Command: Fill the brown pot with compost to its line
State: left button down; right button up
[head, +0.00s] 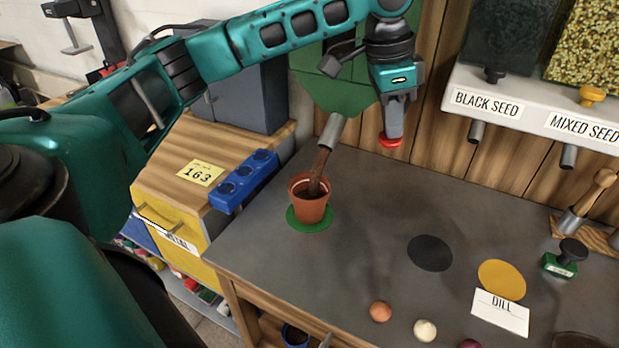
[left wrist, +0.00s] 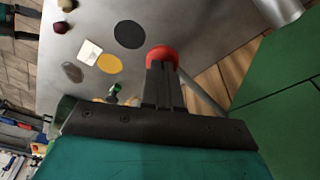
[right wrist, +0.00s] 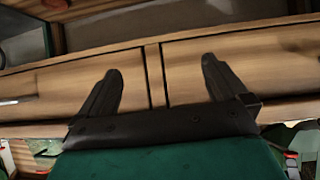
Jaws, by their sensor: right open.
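The brown pot (head: 310,206) stands upright on a green disc (head: 328,222) at the left of the grey bench. A brown stream of compost (head: 319,168) falls from the grey spout (head: 332,131) of a green hopper (head: 338,92) into the pot. Dark compost shows inside; I cannot make out the line or exact level. My left gripper (head: 394,128) is shut, its tips at a red knob (head: 390,142), which also shows in the left wrist view (left wrist: 162,55) on a grey rod. My right gripper (right wrist: 162,82) is open and empty, facing wooden boards.
A blue holed block (head: 243,181) sits on the cabinet left of the pot. A black disc (head: 430,253), yellow disc (head: 502,279), DILL card (head: 500,312) and several bulbs lie right of it. Seed dispensers (head: 540,105) hang at right. Bench between pot and black disc is clear.

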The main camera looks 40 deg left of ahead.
pick_arm(q)
jog(key=shift+f, duration=0.4)
jog(key=shift+r+p, duration=0.3)
jog(key=shift+r, duration=2.75)
jog(key=shift+f, duration=0.1)
jog(key=shift+f+b, duration=0.3)
jog(key=shift+f, duration=2.65)
jog(key=shift+r+p, duration=0.3)
jog(key=shift+r, duration=2.75)
